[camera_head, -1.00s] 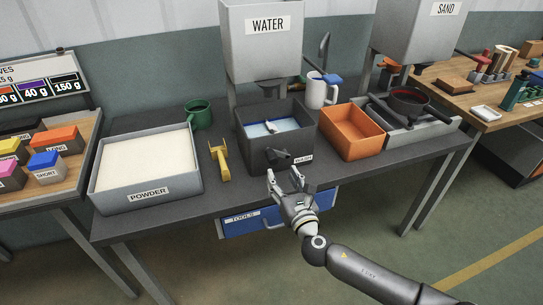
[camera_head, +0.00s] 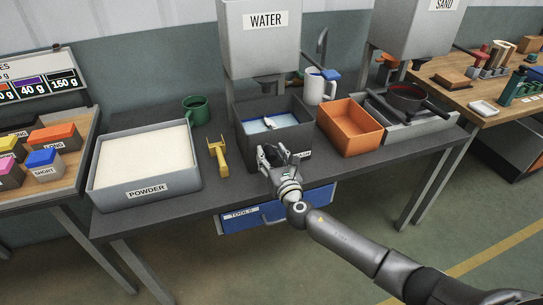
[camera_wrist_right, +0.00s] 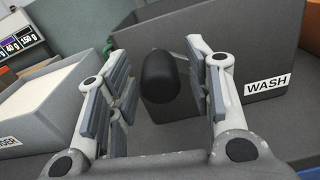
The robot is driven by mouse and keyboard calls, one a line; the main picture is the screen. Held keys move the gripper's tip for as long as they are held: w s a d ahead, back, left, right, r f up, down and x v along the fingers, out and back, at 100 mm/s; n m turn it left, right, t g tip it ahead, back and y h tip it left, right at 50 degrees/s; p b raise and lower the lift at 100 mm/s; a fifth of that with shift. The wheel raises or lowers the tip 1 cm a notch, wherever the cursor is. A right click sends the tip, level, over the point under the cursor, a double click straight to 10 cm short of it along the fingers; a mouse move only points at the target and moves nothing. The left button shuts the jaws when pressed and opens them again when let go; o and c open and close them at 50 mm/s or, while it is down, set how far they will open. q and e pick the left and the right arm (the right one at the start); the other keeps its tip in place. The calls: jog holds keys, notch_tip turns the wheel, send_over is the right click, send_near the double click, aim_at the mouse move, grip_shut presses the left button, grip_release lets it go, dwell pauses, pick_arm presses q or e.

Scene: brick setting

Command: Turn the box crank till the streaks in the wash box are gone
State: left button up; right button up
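The dark grey wash box (camera_head: 246,140) stands on the bench under the water tank, and its front with the WASH label fills much of the right wrist view (camera_wrist_right: 240,60). Inside it are blue liquid and a pale streak or piece (camera_head: 270,123); I cannot tell which. The black crank knob (camera_wrist_right: 160,77) sticks out from the box front. My right gripper (camera_head: 268,152) is at the box front, open, with its two fingers either side of the knob and gaps visible. In the head view the gripper largely hides the crank. My left gripper is out of view.
A powder tray (camera_head: 148,190) and a yellow-handled tool (camera_head: 218,158) lie left of the box, with a green mug (camera_head: 196,109) behind. An orange bin (camera_head: 350,130) stands close on the right. A white mug (camera_head: 315,88) is behind. A blue tools drawer (camera_head: 262,217) hangs below.

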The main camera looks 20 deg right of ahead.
grip_shut()
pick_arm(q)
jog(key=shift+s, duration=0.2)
